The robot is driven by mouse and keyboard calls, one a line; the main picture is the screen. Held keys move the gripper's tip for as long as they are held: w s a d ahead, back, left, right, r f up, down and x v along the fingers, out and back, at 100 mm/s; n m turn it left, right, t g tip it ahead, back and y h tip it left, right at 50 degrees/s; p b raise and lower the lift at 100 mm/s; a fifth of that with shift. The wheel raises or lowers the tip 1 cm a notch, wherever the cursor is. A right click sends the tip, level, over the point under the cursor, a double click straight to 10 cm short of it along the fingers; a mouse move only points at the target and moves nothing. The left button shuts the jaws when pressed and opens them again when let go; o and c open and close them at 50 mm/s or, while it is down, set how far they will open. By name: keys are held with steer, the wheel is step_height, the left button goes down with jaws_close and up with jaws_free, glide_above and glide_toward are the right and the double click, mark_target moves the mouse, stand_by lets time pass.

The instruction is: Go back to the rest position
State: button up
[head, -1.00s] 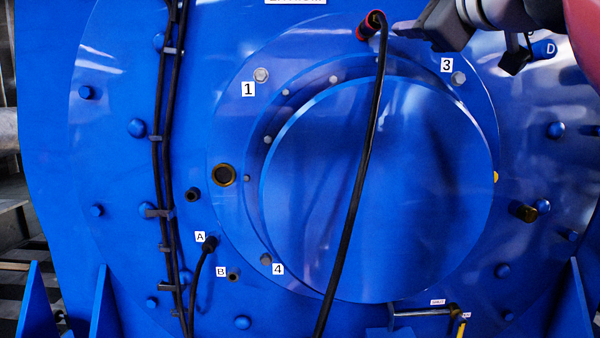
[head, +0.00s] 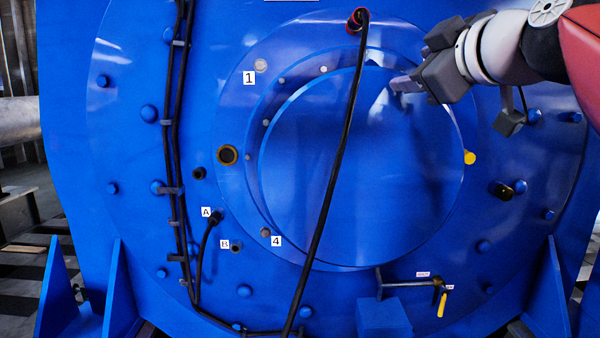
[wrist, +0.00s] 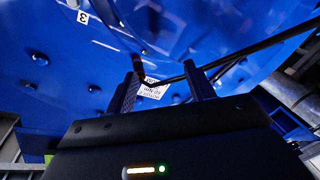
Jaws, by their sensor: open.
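My gripper (head: 398,85) is at the upper right in the head view, in front of the large blue motor face (head: 130,200), pointing left. It holds nothing that I can see. In the wrist view its two fingers (wrist: 163,85) stand apart, with the motor face, a black cable (wrist: 240,52) and a white label (wrist: 153,88) beyond them. In the head view the gripper is to the right of the black cable (head: 340,150), which hangs from a red-ringed connector (head: 356,20) across the round blue cover (head: 400,200).
Bolts marked 1 (head: 260,65) and 4 (head: 265,232) sit on the flange. A cable plug (head: 214,217) is at port A, beside port B (head: 236,248). A yellow-handled valve (head: 441,303) is at the lower right. Cables (head: 172,150) run down the left side.

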steer(key=s+f+m+g, duration=0.2)
steer(key=s+f, duration=0.1)
steer(key=f, duration=0.8)
steer(key=s+a+f+m+g+h, duration=0.1)
steer(key=s+f+m+g, duration=0.2)
steer(key=f, duration=0.9)
steer(key=s+a+f+m+g+h, duration=0.1)
steer(key=s+f+m+g, duration=0.2)
steer(key=f, duration=0.8)
steer(key=shift+s+f, duration=0.2)
steer(key=shift+s, duration=0.75)
steer(key=s+f+m+g, duration=0.1)
steer(key=s+f, duration=0.1)
steer(key=f, duration=0.1)
steer(key=s+f+m+g+h, duration=0.1)
steer(key=s+f, duration=0.1)
steer(key=f, duration=0.2)
steer(key=s+f+m+g, duration=0.1)
steer(key=s+f, duration=0.2)
steer(key=f, duration=0.1)
steer(key=shift+d+f+h, duration=0.25)
steer(key=shift+h, duration=0.15)
steer(key=shift+c, duration=0.3)
